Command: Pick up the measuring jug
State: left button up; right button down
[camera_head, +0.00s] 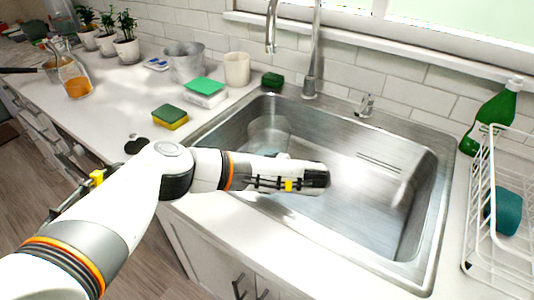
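A pale, see-through vessel (268,132), which looks like the measuring jug, is in the left part of the steel sink (420,215). Its lower part is hidden behind my arm, and I cannot make out its handle or markings. My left arm comes in from the lower left and reaches over the sink's front left rim. The dark end of my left gripper (317,180) is over the basin, in front and to the right of the vessel. Its fingers do not show clearly, so I cannot tell whether they are open or hold anything. My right gripper is not in view.
A tall faucet (312,60) stands behind the sink. A white wire rack (480,215) and green bottle (494,118) stand at the right. Sponges (170,117), a white cup (237,69), a metal bucket (186,63) and a glass carafe (75,78) stand on the left counter.

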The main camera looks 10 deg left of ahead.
aim_at(251, 153)
pick_arm(q)
jog(key=c, duration=0.7)
grip_shut()
jog(key=shift+r, duration=0.15)
jog(key=shift+r+p, duration=0.45)
jog(key=shift+r, duration=0.3)
notch_tip(251, 153, up, 4)
jog(key=shift+r+p, duration=0.2)
jog(key=shift+p, duration=0.35)
jog(key=shift+r, duration=1.9)
